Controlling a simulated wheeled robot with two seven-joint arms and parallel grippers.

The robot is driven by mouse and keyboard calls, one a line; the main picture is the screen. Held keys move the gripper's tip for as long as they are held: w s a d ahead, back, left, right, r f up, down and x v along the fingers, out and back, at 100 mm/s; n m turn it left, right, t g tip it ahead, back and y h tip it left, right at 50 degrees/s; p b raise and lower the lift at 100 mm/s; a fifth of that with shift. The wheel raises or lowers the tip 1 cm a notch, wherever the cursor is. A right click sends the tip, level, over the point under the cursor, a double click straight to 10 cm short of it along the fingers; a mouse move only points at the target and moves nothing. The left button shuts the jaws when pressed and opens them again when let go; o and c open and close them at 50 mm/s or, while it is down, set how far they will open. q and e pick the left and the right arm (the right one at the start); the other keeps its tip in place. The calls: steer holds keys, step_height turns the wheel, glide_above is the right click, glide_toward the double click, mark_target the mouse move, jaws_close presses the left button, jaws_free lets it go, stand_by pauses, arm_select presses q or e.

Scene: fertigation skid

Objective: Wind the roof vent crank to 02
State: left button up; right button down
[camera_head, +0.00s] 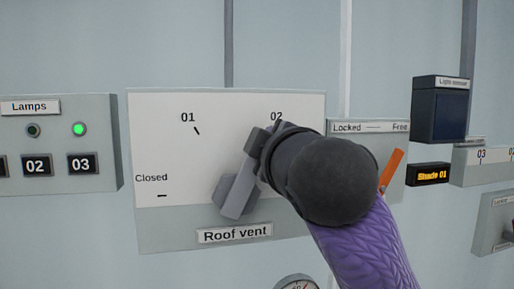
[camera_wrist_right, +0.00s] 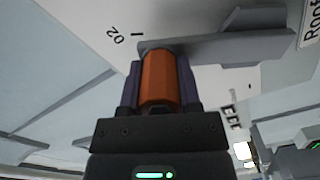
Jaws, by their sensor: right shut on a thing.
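The roof vent panel (camera_head: 160,225) is a white dial plate marked Closed, 01 and 02. Its grey crank (camera_head: 239,190) runs from a hub at lower left up and right toward the 02 label (camera_head: 276,116). My right gripper (camera_head: 262,146) is at the crank's outer end, and my wrist hides that end and the 02 mark in the head view. In the right wrist view the gripper (camera_wrist_right: 158,85) is shut on the crank's orange handle (camera_wrist_right: 158,78). The grey crank arm (camera_wrist_right: 225,48) extends right from it, and the handle end is close to the 02 mark.
A Locked–Free panel (camera_head: 345,128) with an orange lever (camera_head: 391,170) is just right of my wrist, partly hidden. A lamps panel (camera_head: 60,185) is at left, with one green light lit. A dark Shade 01 display (camera_head: 428,174) and a gauge (camera_head: 297,283) are nearby.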

steer(key=shift+w+d+f+m, duration=0.1)
steer(key=shift+d+f+m, duration=0.15)
steer(key=shift+m, duration=0.15)
steer(key=shift+c, duration=1.5)
jaws_free()
